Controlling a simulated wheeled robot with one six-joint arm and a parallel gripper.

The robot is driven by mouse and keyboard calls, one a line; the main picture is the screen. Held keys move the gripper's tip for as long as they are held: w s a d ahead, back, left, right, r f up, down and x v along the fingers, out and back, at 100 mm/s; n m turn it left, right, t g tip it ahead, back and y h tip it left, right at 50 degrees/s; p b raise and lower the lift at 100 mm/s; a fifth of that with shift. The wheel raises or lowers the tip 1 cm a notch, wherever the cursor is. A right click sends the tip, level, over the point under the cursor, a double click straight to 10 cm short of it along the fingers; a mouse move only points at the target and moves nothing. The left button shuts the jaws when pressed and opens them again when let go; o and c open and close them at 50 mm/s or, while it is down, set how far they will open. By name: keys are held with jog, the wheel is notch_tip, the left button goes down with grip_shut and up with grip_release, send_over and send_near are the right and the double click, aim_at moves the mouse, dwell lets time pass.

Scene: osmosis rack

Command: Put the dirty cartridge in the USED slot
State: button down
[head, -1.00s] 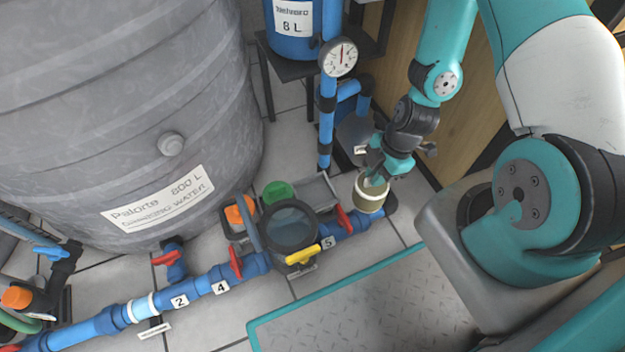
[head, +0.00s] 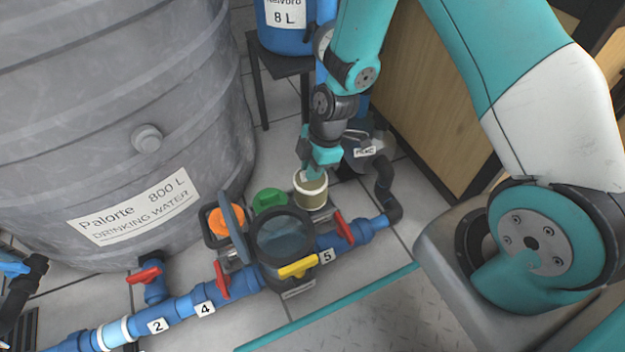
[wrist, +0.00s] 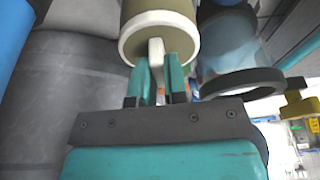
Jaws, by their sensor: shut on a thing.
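The dirty cartridge (head: 311,190) is a brownish-beige cylinder with white end rims. In the head view it hangs upright below my gripper (head: 314,166), just right of the round filter housing. The wrist view shows the cartridge (wrist: 160,20) with a white tab on its end cap. My gripper (wrist: 160,75) is shut on that tab, its teal fingers on either side. The tray (head: 212,238) left of the housing has an orange round piece (head: 228,220), and a green round piece (head: 270,199) is behind the housing. No USED label is readable.
The open housing (head: 285,235) with its yellow handle (head: 298,267) sits on the blue pipe (head: 190,307). Red valve handles (head: 343,229) stick up along the pipe. The grey water tank (head: 120,120) fills the left. A black stand (head: 285,65) stands behind.

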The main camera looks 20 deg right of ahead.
notch_tip(320, 180, down, 3)
jog(key=shift+f+b, duration=0.15)
jog(key=shift+b, duration=0.65)
jog(key=c, duration=1.1)
grip_release()
jog(key=shift+c, duration=0.2)
